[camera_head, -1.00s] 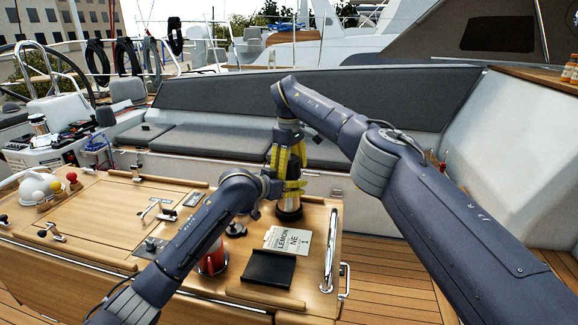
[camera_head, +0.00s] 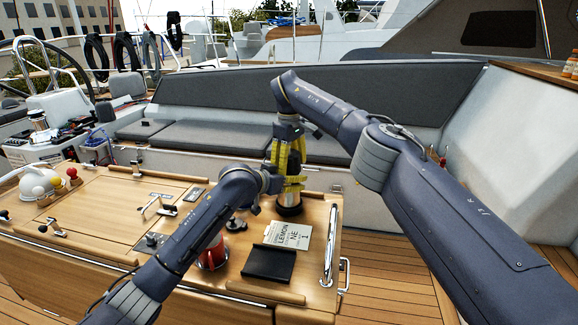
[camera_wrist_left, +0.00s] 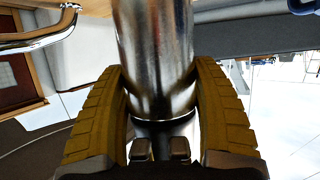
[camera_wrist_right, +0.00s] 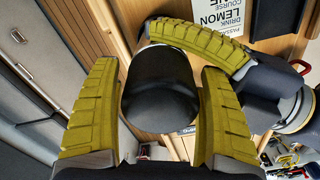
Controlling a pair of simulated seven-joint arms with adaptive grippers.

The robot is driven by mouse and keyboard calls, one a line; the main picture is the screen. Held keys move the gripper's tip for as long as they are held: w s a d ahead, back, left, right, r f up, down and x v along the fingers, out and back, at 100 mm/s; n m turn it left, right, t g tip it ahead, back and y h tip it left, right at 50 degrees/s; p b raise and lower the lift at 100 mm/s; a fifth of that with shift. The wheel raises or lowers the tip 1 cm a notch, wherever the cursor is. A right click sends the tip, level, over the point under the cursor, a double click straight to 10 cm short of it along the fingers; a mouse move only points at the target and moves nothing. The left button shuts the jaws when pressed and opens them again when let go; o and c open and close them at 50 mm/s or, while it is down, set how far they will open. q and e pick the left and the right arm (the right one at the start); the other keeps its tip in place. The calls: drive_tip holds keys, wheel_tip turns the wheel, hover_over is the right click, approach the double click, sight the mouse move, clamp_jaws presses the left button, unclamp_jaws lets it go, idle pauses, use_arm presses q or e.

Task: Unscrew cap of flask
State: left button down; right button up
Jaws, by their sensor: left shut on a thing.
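The flask (camera_head: 289,209) stands upright near the table's right back corner. Its shiny steel body (camera_wrist_left: 155,50) fills the space between the yellow fingers in the left wrist view. My left gripper (camera_head: 291,184) is shut on the flask's body from the left side. The black cap (camera_wrist_right: 160,88) is on top, seen from above in the right wrist view; in the head view fingers partly hide it. My right gripper (camera_wrist_right: 158,72) points down with its open fingers on both sides of the cap. A gap shows on the cap's left; the right finger is very close, contact unclear.
A lemon-lettered card (camera_head: 288,233) and a black tray (camera_head: 268,263) lie in front of the flask. A red cylinder (camera_head: 213,255) sits in a table holder behind my left arm. A steel rail (camera_head: 329,245) runs along the table's right end. A grey sofa is behind.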

drive_tip(key=shift+o, duration=0.3)
drive_tip(key=shift+r, duration=3.85)
drive_tip(key=shift+f, duration=3.85)
drive_tip(key=c, duration=1.2)
drive_tip(key=o, duration=1.2)
drive_tip(key=shift+c, duration=0.2)
drive_tip(key=shift+r, duration=0.15)
